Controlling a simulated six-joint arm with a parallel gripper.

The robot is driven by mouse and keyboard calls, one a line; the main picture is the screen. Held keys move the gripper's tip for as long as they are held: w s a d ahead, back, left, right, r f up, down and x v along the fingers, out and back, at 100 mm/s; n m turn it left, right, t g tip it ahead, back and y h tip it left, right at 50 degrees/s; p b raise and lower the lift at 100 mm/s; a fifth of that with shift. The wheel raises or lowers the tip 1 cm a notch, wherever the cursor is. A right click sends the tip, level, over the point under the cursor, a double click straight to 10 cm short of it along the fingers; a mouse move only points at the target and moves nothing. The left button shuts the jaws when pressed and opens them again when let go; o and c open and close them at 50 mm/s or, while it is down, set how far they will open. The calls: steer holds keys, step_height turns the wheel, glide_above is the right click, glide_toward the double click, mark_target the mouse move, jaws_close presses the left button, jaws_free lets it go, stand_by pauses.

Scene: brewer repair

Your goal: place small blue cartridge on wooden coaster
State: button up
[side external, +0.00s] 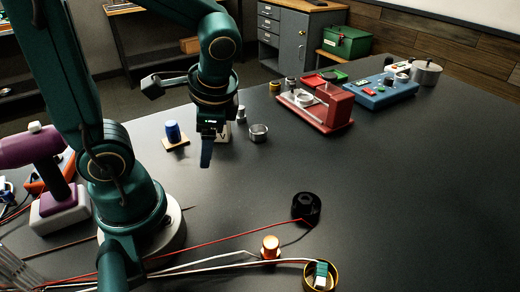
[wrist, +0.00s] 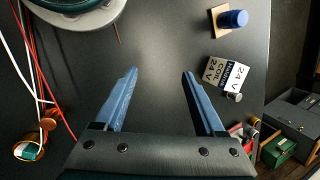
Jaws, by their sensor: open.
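The small blue cartridge (side external: 172,132) stands upright on the square wooden coaster (side external: 183,143), left of my gripper in the side view. In the wrist view the cartridge (wrist: 236,18) and the pale coaster (wrist: 215,13) are at the top right, beyond my fingertips. My gripper (side external: 206,155) points down over the dark table, apart from the cartridge. In the wrist view its two blue fingers (wrist: 160,73) are spread wide with nothing between them.
A white block marked 24 V (wrist: 226,73) is right of my fingers. A metal cup (side external: 258,133) stands nearby. A red device (side external: 318,106) and blue device (side external: 382,91) are farther back. Cables, an orange-copper part (side external: 270,246) and black ring (side external: 306,207) lie in front. The right tabletop is clear.

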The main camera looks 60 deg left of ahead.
steer(key=d+r+n+t+h, duration=0.4)
steer(key=d+r+t, duration=0.1)
steer(key=d+t, duration=0.1)
steer(key=shift+w+d+n, duration=0.2)
steer(key=shift+d+n, duration=0.1)
steer(key=shift+d, duration=0.6)
